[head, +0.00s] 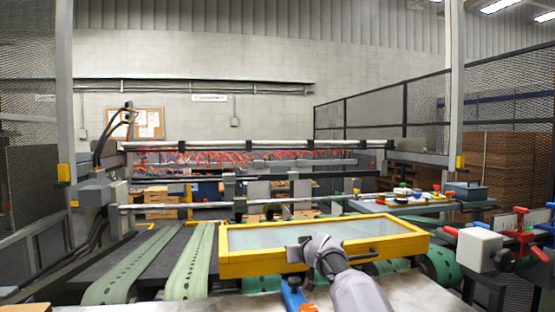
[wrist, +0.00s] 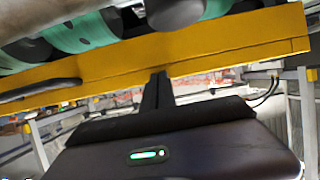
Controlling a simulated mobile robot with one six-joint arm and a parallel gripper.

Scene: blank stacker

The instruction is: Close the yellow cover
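The yellow cover (head: 250,266) is a yellow frame around a clear panel. In the head view it lies nearly flat over the machine's green belts, its left front corner lower in the picture. A dark handle (head: 364,256) sits on its front side. My gripper (head: 299,250) is at the front bar, left of the handle. In the wrist view the yellow bar (wrist: 230,58) crosses the top, and my gripper's fingers (wrist: 160,80) are together at its edge, seemingly touching it. I see nothing held between them. Whether the cover is fully down cannot be told.
Green belts (head: 198,262) run under the cover to the left. A white block (head: 479,249) and red clamps stand at the right. A metal table surface (head: 215,303) lies in front. A side table with coloured parts (head: 410,205) is behind right.

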